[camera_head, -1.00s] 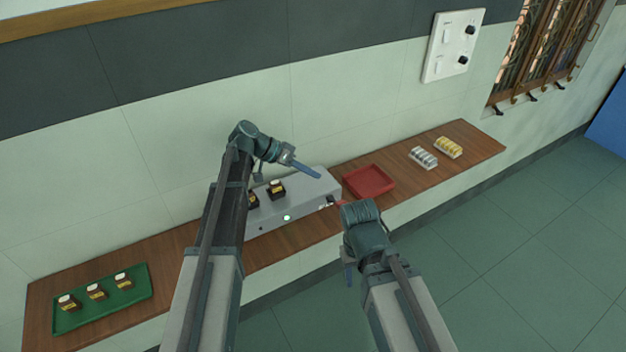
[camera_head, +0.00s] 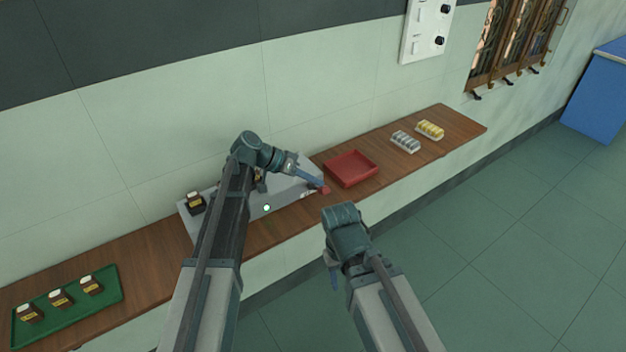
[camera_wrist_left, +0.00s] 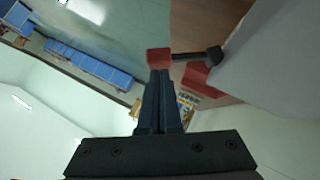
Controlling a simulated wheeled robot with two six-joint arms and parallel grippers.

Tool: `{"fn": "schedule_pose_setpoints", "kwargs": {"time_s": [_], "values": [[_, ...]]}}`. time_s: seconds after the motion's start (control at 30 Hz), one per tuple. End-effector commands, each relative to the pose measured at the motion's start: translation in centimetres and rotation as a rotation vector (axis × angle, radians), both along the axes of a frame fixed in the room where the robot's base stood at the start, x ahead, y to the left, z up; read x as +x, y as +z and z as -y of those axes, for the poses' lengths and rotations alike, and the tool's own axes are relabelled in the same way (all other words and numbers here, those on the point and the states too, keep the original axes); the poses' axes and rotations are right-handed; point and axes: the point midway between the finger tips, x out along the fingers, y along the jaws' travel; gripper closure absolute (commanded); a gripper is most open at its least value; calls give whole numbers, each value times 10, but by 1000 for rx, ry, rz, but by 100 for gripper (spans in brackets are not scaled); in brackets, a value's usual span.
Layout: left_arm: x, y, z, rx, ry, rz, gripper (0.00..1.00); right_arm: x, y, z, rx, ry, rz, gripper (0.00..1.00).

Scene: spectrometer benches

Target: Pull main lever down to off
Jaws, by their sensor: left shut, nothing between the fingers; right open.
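The grey spectrometer (camera_head: 270,200) sits on the wooden bench with a lit green dot on its front. Its main lever, a black rod (camera_wrist_left: 195,56) with a red end block (camera_wrist_left: 158,57), sticks out of the right end. The red block also shows in the head view (camera_head: 325,190). My left gripper (camera_head: 318,184) is shut and empty, its fingertips right at the red block. In the left wrist view the tips (camera_wrist_left: 160,74) overlap the block's edge; I cannot tell whether they touch. My right gripper (camera_head: 334,280) hangs open and empty in front of the bench.
A red tray (camera_head: 351,169) lies right of the spectrometer. Silver (camera_head: 405,141) and gold (camera_head: 430,130) sample racks stand farther right. A green tray (camera_head: 110,306) holds brown bottles at left. Another bottle (camera_head: 194,203) is on the spectrometer. A switch panel (camera_head: 424,30) hangs on the wall.

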Motion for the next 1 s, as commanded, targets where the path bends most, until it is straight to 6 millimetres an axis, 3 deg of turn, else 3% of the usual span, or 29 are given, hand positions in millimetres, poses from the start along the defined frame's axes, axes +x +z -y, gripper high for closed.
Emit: {"fn": "schedule_pose_setpoints", "kwargs": {"time_s": [0.57,1.0], "values": [[-9,-6,5,57,-2,83,100,0,1,0,0,0,0,50],[-27,-33,17,270,-3,376,100,0,-12,0,0,0,0,50]]}}
